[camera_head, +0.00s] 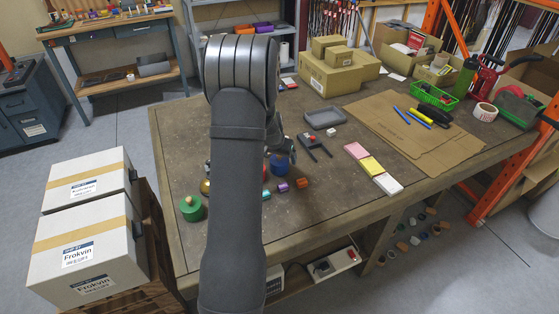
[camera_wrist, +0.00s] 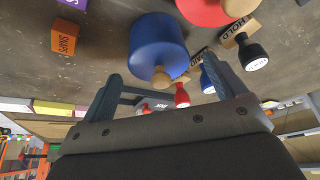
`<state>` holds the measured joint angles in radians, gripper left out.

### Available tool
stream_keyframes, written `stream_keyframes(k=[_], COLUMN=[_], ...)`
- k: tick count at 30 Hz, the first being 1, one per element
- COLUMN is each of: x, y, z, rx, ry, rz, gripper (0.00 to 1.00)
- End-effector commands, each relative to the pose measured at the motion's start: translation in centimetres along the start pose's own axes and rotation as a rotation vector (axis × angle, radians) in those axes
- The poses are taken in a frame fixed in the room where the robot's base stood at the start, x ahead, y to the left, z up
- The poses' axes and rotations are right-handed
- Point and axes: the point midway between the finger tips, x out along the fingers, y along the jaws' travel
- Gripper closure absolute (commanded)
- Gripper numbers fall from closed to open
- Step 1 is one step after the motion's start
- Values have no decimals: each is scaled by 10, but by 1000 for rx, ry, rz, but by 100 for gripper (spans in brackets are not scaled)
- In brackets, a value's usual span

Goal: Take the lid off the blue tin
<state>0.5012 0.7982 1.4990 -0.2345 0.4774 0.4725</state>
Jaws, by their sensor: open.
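The blue tin (camera_wrist: 157,38) is round, with a pale wooden knob (camera_wrist: 161,77) on its lid. The lid appears seated on the tin. In the head view the blue tin (camera_head: 281,164) stands on the workbench, partly hidden by my arm. My gripper (camera_wrist: 161,68) is open, its two dark fingers spread to either side of the knob in the wrist view. Nothing is held. Whether a finger touches the tin cannot be told. In the head view my gripper is mostly hidden behind my arm.
A red tin (camera_wrist: 203,9) and black and red stamps (camera_wrist: 256,57) are close to the blue tin. An orange block (camera_wrist: 64,37) lies beside it. A green tin (camera_head: 191,209) stands left of my arm. Boxes (camera_head: 332,75) and cardboard (camera_head: 405,130) occupy the far bench.

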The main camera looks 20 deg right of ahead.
Motion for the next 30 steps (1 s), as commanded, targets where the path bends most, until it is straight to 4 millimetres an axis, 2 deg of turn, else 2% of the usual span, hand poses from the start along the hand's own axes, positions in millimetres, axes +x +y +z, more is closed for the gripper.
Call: stream_keyframes(k=[5,8,12,13,24,30], x=[0,0,0,0,-1,-15], y=[0,0,0,0,0,0], z=[0,0,0,0,-1,-7], rx=[0,0,-1,-1,-1,-1], ry=[1,0,0,0,1,4], rz=[0,0,0,0,0,-1], gripper=[11,27,54,58,58,59])
